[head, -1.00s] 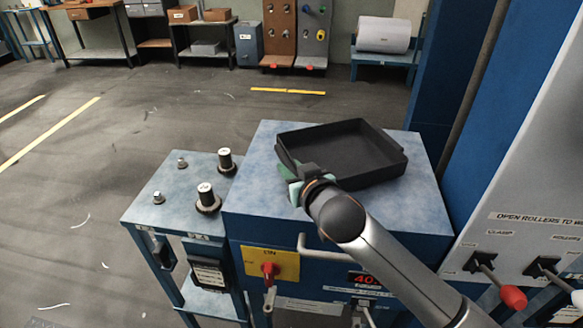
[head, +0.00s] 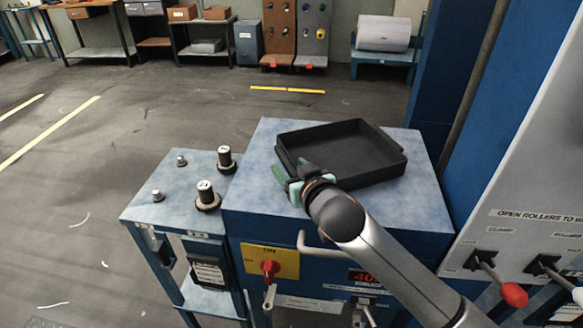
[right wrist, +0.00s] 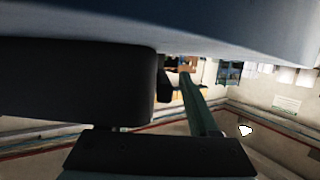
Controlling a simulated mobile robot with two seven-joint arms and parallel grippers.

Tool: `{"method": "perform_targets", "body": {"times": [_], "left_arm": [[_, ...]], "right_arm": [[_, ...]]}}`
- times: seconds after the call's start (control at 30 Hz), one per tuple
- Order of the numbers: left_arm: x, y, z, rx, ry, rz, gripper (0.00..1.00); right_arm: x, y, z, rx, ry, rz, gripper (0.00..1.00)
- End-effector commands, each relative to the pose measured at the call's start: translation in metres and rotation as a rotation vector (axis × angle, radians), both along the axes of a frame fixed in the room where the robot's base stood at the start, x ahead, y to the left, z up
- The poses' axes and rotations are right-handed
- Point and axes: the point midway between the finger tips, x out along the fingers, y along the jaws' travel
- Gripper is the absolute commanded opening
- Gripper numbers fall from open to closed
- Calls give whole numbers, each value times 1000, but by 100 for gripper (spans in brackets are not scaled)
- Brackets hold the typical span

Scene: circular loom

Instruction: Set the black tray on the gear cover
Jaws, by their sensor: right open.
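The black tray (head: 345,160) is a shallow open box and appears empty. It sits upright on the blue top of the gear cover (head: 420,205), slightly turned, and appears to rest on it. My right gripper (head: 289,174) is at the tray's near left corner, open, with its green fingers spread. In the right wrist view the tray's dark wall (right wrist: 80,85) is at the left, a green finger stands to its right, and the blue cover surface (right wrist: 200,25) fills the top. Whether a finger still touches the wall I cannot tell. My left gripper is not in view.
A lower blue side table (head: 160,212) with black-knobbed posts (head: 207,195) stands left of the cover. A red switch (head: 270,268) and a handle are on the cover's front. Open floor lies behind.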

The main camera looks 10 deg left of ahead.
Motion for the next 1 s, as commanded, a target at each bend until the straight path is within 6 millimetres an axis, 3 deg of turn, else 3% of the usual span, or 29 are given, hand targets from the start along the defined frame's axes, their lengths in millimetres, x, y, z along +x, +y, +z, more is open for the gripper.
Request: {"method": "perform_targets", "body": {"times": [0.37,1.0], "left_arm": [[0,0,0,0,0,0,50],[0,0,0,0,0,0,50]], "right_arm": [[-8,-4,1,2,3,0,61],[-90,-52,32,2,1,0,61]]}}
